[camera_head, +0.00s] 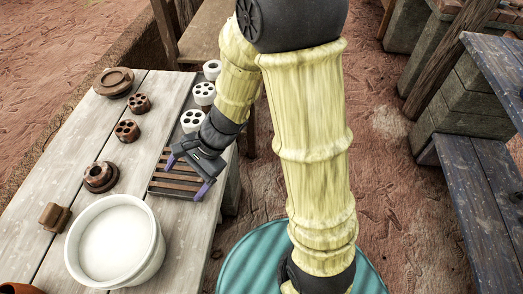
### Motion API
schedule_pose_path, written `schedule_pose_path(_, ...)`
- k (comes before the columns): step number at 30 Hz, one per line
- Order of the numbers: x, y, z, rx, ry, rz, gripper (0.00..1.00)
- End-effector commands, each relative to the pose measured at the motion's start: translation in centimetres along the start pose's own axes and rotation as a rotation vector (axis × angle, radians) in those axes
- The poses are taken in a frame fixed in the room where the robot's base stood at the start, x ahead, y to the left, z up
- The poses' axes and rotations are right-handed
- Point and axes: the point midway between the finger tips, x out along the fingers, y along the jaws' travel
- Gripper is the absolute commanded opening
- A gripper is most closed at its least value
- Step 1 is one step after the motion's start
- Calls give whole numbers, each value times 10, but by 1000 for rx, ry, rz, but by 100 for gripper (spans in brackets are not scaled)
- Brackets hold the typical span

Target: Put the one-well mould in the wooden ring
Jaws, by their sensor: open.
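A small white mould (212,70) with what looks like a single dark well stands at the far right end of the table, partly behind my arm; it looks like the one-well mould. A wider, flat round brown piece (115,82) lies at the far left end. I cannot tell for certain which of these two is the wooden ring. My gripper (187,176) is open and empty, its purple-tipped fingers spread over the slatted rack (155,191).
Two white moulds (193,121) with several wells stand between the rack and the far white mould. Two brown several-well moulds (126,130) stand mid-table. A large white bowl (152,254) and a small brown block (55,217) are nearer. Bare planks lie along the left.

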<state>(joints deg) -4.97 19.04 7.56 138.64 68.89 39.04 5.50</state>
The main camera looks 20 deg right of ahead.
Motion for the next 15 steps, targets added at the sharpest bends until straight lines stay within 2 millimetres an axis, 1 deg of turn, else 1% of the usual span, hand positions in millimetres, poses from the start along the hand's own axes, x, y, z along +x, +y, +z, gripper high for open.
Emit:
schedule_pose_path(3,-17,21,-14,-142,87,69,84)
schedule_pose_path(5,-27,31,-22,-217,134,106,84)
schedule_pose_path(9,-53,53,-44,-409,252,201,84)
schedule_pose_path(15,-96,77,-75,-696,423,343,84)
